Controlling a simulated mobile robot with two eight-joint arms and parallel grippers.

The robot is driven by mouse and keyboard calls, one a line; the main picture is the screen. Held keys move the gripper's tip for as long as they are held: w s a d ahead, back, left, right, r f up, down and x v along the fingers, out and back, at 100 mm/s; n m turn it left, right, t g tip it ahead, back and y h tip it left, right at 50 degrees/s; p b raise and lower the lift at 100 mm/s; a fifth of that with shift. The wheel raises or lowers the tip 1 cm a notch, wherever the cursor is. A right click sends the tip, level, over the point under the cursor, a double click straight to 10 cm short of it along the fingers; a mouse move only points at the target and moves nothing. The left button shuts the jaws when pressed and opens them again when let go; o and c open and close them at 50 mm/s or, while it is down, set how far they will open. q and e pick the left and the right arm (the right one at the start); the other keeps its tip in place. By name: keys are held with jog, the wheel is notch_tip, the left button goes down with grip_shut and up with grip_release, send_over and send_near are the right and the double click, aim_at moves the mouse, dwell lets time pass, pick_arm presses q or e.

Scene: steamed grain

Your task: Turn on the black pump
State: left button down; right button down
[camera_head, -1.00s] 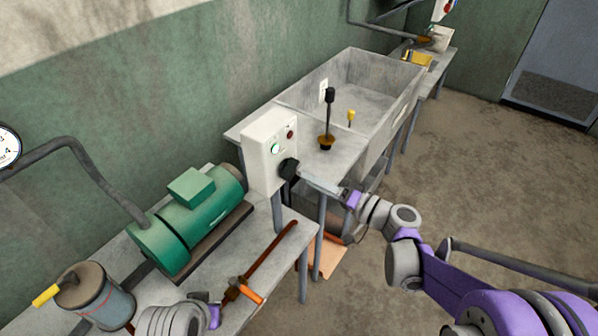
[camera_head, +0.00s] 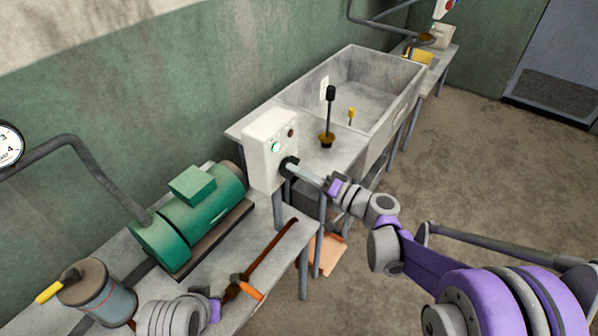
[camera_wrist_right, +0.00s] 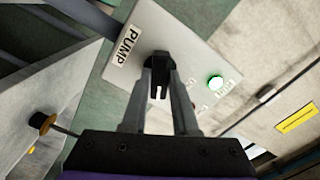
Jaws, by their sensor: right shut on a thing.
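A white control box (camera_head: 268,150) stands at the near end of the sink bench, with a green light and a dark red button on its face. In the right wrist view its plate is labelled PUMP (camera_wrist_right: 127,47), and the green light (camera_wrist_right: 215,82) glows. A black knob (camera_head: 288,166) sticks out of the box's lower front; it also shows in the wrist view (camera_wrist_right: 157,64). My right gripper (camera_head: 294,170) is shut on the knob, one finger on each side. My left gripper (camera_head: 215,310) is low at the left, its fingers not clear.
A green motor (camera_head: 190,220) sits on the near bench, beside a grey canister (camera_head: 97,292) with a yellow handle. An orange-handled tool (camera_head: 246,290) lies near my left gripper. A black lever (camera_head: 329,115) stands by the sink (camera_head: 365,85). The floor at right is clear.

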dwell(0.4)
jog(key=shift+m+b, duration=0.8)
jog(key=shift+m, duration=2.1)
jog(key=c, duration=0.7)
grip_release()
